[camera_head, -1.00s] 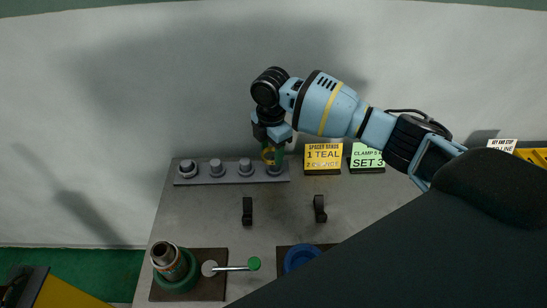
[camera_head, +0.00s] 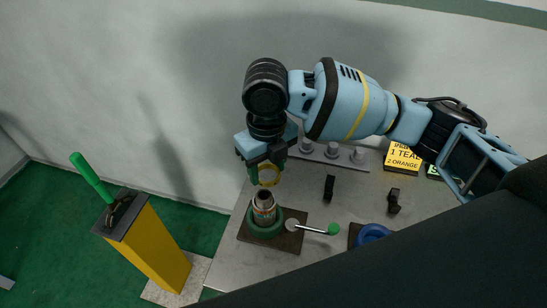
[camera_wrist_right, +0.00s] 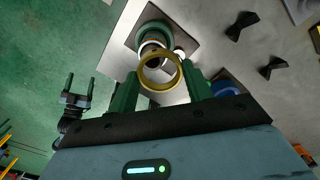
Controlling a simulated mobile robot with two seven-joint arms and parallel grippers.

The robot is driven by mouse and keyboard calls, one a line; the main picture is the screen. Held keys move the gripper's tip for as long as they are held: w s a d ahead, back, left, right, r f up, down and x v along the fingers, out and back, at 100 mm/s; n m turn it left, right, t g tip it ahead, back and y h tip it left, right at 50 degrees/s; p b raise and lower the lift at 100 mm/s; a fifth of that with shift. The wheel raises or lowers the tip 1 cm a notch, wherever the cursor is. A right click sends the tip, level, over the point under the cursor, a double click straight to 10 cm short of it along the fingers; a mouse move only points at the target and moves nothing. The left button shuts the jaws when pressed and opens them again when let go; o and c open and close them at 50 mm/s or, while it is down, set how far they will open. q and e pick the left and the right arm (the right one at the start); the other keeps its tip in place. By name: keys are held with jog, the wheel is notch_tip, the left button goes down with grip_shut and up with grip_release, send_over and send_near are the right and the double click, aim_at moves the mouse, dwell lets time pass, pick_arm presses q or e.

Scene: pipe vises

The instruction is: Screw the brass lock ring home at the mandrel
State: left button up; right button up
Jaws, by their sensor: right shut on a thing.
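My right gripper (camera_head: 264,172) is shut on the brass lock ring (camera_head: 269,177), with its green fingers on either side of it. The ring also shows in the right wrist view (camera_wrist_right: 160,72), between the fingers. The mandrel (camera_head: 264,205) stands upright in a green round base on a dark plate. It has a metal top and orange and teal bands around it. The ring is above the mandrel and appears apart from it. In the wrist view the mandrel (camera_wrist_right: 152,50) shows just beyond the ring, partly hidden by it.
A lever with a green knob (camera_head: 333,229) stands beside the mandrel. A blue ring (camera_head: 372,234) lies to the right. Black brackets (camera_head: 329,187) and a rack of grey posts (camera_head: 333,150) are behind. A yellow stand (camera_head: 157,252) with a green handle is at left.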

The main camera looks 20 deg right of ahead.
aim_at(264, 195)
jog(key=shift+s+a+r+n, duration=0.25)
jog(key=shift+s+a+n, duration=0.35)
jog(key=shift+a+n, duration=0.2)
pick_arm(q)
jog(key=shift+a+r, duration=0.1)
jog(key=shift+a, duration=0.3)
pick_arm(e)
jog(key=shift+d, duration=0.1)
pick_arm(q)
jog(key=shift+d+r, duration=0.1)
jog(key=shift+d, duration=0.05)
jog(key=shift+w+r, duration=0.2)
pick_arm(e)
jog(key=shift+f, duration=1.8)
pick_arm(q)
jog(key=shift+s+f, duration=0.55)
pick_arm(e)
jog(key=shift+f, duration=0.15)
pick_arm(q)
jog(key=shift+w+r, duration=0.2)
jog(key=shift+s+f, duration=0.1)
jog(key=shift+f, duration=0.05)
pick_arm(e)
jog(key=shift+f, duration=0.1)
pick_arm(q)
jog(key=shift+s+f+b, duration=0.25)
jog(key=shift+f+b, duration=0.1)
jog(key=shift+b, duration=0.05)
pick_arm(e)
jog(key=shift+f, duration=0.95)
